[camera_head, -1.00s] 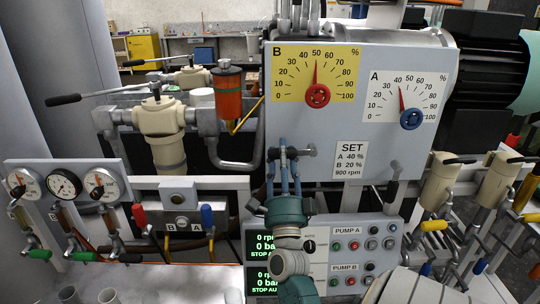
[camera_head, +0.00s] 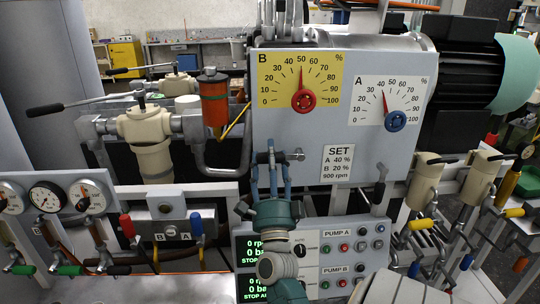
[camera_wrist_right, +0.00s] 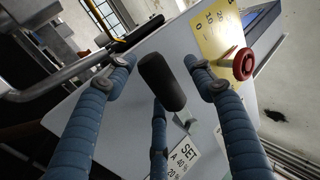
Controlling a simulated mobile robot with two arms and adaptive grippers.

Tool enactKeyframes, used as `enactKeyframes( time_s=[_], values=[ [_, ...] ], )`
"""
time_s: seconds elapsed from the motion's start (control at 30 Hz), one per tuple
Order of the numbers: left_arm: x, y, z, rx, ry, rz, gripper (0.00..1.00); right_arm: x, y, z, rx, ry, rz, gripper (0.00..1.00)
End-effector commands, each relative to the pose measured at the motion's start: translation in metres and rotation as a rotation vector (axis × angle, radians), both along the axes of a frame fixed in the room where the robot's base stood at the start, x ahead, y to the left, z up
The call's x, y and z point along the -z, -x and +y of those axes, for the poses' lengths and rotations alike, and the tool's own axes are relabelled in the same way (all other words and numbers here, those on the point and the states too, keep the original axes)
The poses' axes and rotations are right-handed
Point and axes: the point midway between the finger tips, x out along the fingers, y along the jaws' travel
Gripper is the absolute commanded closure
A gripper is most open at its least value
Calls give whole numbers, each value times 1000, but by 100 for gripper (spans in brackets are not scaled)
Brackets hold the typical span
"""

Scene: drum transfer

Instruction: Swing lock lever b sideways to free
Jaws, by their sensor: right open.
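Lock lever b, a short lever with a thick black handle and a grey pivot (camera_head: 297,155), sits on the lower left of the grey panel, below the yellow B dial (camera_head: 300,79). Its black handle (camera_wrist_right: 162,82) shows clearly in the right wrist view, partly hidden by my fingers in the head view. My right gripper (camera_head: 270,158), with blue-grey fingers, is open in front of the panel. In the wrist view its fingertips (camera_wrist_right: 160,62) stand on both sides of the handle with gaps visible; contact cannot be told. My left gripper is out of view.
The red B knob (camera_head: 303,101) is just above my fingers. The pump control box (camera_head: 315,255) lies below, and a grey bent pipe (camera_head: 205,160) is to the left.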

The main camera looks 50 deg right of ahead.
Motion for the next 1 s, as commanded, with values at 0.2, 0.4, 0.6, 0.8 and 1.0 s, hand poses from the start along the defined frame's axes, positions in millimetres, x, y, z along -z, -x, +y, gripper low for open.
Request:
enactKeyframes(
  time_s=[0.2,0.4,0.6,0.8,1.0],
  values=[
    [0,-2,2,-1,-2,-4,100,13,9,12,0,-2,7,47],
    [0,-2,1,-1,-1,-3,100,31,28,34,-1,-2,4,47],
    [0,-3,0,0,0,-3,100,41,38,47,-1,0,1,47],
    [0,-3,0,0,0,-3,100,42,39,48,-1,0,-1,47],
    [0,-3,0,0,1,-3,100,42,39,48,-1,0,-1,47]
  ],
)
